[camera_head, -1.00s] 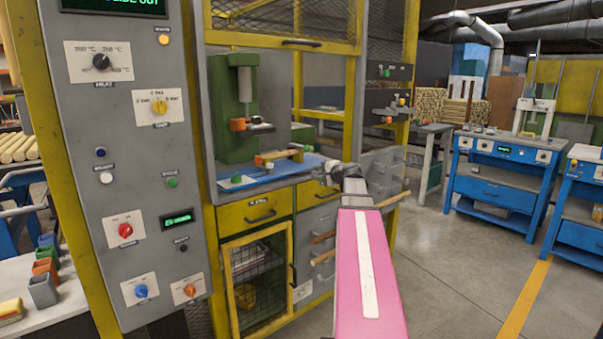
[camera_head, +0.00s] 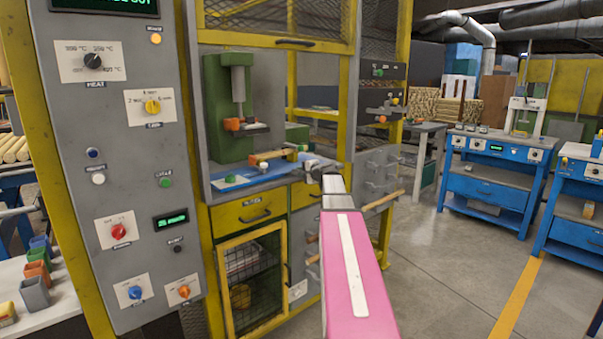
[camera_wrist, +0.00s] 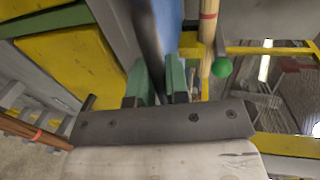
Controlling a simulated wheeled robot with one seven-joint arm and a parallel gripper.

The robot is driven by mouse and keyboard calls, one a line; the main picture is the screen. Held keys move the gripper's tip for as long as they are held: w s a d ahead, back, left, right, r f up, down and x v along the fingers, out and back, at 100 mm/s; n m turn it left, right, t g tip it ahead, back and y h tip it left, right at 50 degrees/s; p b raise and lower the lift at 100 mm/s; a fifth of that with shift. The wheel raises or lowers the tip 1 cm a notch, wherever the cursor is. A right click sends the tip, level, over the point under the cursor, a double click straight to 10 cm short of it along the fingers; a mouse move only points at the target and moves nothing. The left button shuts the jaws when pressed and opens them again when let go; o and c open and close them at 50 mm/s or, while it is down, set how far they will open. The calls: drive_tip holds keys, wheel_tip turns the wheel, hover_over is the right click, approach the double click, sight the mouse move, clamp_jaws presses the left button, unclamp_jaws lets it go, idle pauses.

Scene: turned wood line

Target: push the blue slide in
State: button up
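The blue slide (camera_head: 262,178) is a flat blue plate low in the front of the machine bay, under the green press (camera_head: 228,105). In the wrist view, a blue surface (camera_wrist: 168,22), apparently the slide, shows beyond my fingers. My gripper (camera_wrist: 158,85) has two green-padded fingers standing apart, with a dark edge showing between them; contact cannot be told. In the head view, my pink arm reaches to the right end of the slide and hides part of it.
A grey control panel (camera_head: 115,200) with knobs stands left. Yellow drawers (camera_head: 250,212) and a mesh-door cabinet are below the slide. A wooden rod (camera_wrist: 208,25) and a green ball (camera_wrist: 221,67) are close right of my fingers. Open floor lies right, before blue benches (camera_head: 488,180).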

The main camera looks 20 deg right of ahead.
sight(291, 168)
clamp_jaws()
drive_tip(key=shift+r+x, duration=0.25)
drive_tip(key=shift+x, duration=0.85)
drive_tip(key=shift+r+x, duration=0.2)
drive_tip(key=shift+x, duration=0.9)
drive_tip(key=o, duration=0.6)
unclamp_jaws()
drive_tip(key=shift+c, duration=0.2)
drive_tip(key=shift+s, duration=0.15)
